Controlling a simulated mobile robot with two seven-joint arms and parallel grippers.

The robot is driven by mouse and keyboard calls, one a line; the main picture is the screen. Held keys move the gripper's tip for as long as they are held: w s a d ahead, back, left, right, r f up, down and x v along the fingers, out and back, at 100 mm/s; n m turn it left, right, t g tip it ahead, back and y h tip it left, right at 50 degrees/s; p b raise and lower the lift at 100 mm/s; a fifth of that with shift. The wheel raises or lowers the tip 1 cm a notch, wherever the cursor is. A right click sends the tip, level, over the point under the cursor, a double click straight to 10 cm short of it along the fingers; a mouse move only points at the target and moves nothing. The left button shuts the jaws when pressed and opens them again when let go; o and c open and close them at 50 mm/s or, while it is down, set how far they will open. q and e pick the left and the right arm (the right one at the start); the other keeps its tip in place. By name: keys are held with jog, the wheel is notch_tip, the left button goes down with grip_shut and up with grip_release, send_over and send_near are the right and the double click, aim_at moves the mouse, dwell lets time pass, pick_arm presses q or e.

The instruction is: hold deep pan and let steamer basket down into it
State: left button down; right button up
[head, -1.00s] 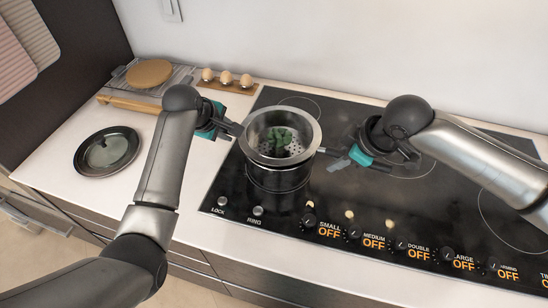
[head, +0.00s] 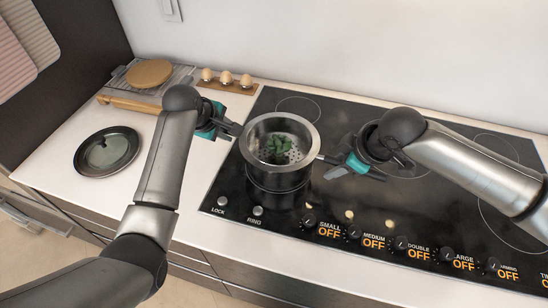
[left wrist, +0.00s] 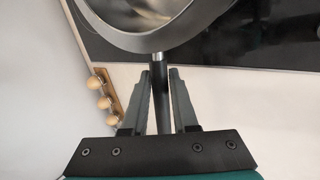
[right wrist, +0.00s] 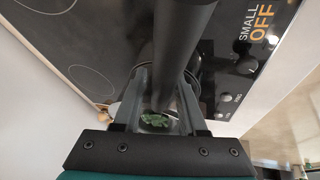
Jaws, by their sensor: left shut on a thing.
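The deep pan (head: 277,181) is a dark pot on the hob at centre. My left gripper (left wrist: 161,82) is shut on its dark handle (left wrist: 160,100), left of the pan in the head view. The steel steamer basket (head: 300,150), with a perforated bottom and green pieces (head: 279,145) in it, sits within the pan's rim; its underside is hidden, so I cannot tell whether it touches the pan's bottom. My right gripper (head: 345,167) is at the basket's dark handle (right wrist: 180,60), which runs between its fingers; I cannot tell whether they grip it.
The black hob (head: 330,115) has free room to the right. A dark plate (head: 107,151) lies on the counter at left. Knobs line the front.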

jog(key=shift+o, duration=1.4)
jog(key=v, duration=1.2)
pick_arm(q)
jog(key=c, duration=0.6)
grip_release()
jog(key=v, duration=1.2)
jog(key=shift+s, duration=0.1)
